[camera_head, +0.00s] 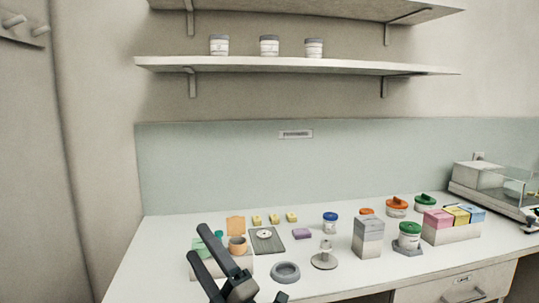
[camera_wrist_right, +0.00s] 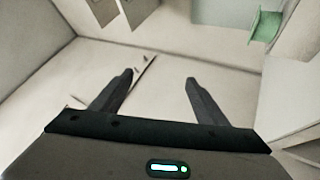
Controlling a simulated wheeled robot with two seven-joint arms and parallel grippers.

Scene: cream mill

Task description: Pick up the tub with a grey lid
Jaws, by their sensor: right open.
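Three white tubs with grey lids stand in a row on the lower wall shelf: a left one (camera_head: 219,46), a middle one (camera_head: 269,46) and a right one (camera_head: 314,49). I cannot tell which of them the task means. My right gripper (camera_head: 198,245) is low over the left part of the counter, far below the shelf tubs and apart from them. In the right wrist view its fingers (camera_wrist_right: 159,79) are spread with nothing between them. No grey-lidded tub can be made out in that view. My left gripper is not in view.
The counter (camera_head: 150,268) carries a blue-lidded tub (camera_head: 330,224), a green-lidded tub (camera_head: 409,236), orange-lidded tubs, a grey ring (camera_head: 286,271), a grey box (camera_head: 368,238) and a scale (camera_head: 480,178). The shelf (camera_head: 240,64) has free room around its tubs; another shelf (camera_head: 300,6) hangs above.

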